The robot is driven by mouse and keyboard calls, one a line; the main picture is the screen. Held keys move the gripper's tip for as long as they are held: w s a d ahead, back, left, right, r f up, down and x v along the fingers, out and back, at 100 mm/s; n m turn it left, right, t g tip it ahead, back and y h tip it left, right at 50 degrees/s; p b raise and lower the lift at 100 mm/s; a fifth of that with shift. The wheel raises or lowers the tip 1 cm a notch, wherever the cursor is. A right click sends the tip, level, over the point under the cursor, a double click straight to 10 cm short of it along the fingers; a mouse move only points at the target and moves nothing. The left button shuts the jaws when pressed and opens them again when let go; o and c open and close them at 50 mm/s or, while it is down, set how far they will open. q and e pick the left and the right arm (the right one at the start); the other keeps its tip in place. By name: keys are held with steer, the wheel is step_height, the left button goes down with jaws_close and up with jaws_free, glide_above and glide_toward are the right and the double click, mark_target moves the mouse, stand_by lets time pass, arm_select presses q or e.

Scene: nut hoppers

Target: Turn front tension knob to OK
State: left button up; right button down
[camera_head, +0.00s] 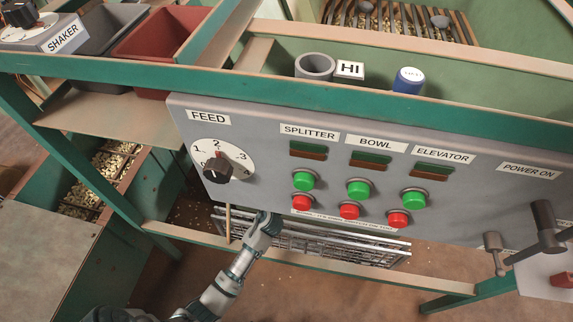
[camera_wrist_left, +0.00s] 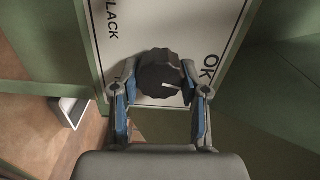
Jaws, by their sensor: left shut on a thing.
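The front tension knob (camera_wrist_left: 160,75) is black and ribbed, on a white plate (camera_wrist_left: 105,50) in the left wrist view. The plate is marked "OK" (camera_wrist_left: 210,68) at its right and a partly cut-off "LACK" (camera_wrist_left: 112,20) at upper left. The knob's white pointer line points right and slightly down in this view, on the OK side. My left gripper (camera_wrist_left: 158,92) has its fingers on both sides of the knob, shut on it. In the head view my left arm (camera_head: 235,268) reaches under the control panel, which hides the fingers and the knob. My right gripper is in neither view.
The grey control panel (camera_head: 455,215) carries a FEED dial (camera_head: 218,166) and several green and red buttons. A green rail (camera_head: 300,97) runs above it. A wire grate (camera_head: 330,245) lies below, beside my left arm. Dark handles (camera_head: 545,225) stand at the right.

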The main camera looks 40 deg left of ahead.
arm_select(q)
steer(key=shift+f+n, duration=0.35)
steer(key=shift+n, duration=0.75)
steer(key=shift+s, duration=0.1)
steer(key=o, duration=1)
steer(key=shift+o, duration=0.7)
steer(key=shift+a+r, duration=0.1)
